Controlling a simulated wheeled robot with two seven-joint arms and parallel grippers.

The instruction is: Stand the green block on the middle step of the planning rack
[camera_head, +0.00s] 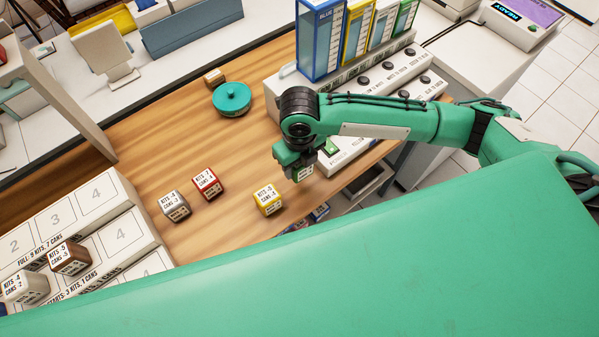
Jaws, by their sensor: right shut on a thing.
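My right gripper (300,160) points down over the right part of the wooden table and is shut on the green block (304,174). Only a small labelled part of the block shows below the jaws; the rest is hidden by the gripper. The white planning rack (128,207) is at the lower left, with numbered cells on its steps. A brown block (70,258) and a whitish block (25,287) stand on what looks like its middle step. The cell marked 4 to their right is empty. My left gripper is not in view.
A grey block (174,206), a red block (207,183) and a yellow block (268,200) stand on the table between gripper and rack. A teal lidded pot (232,98) and a small tan block (215,77) are behind. A white console with binders (322,40) is at the back right.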

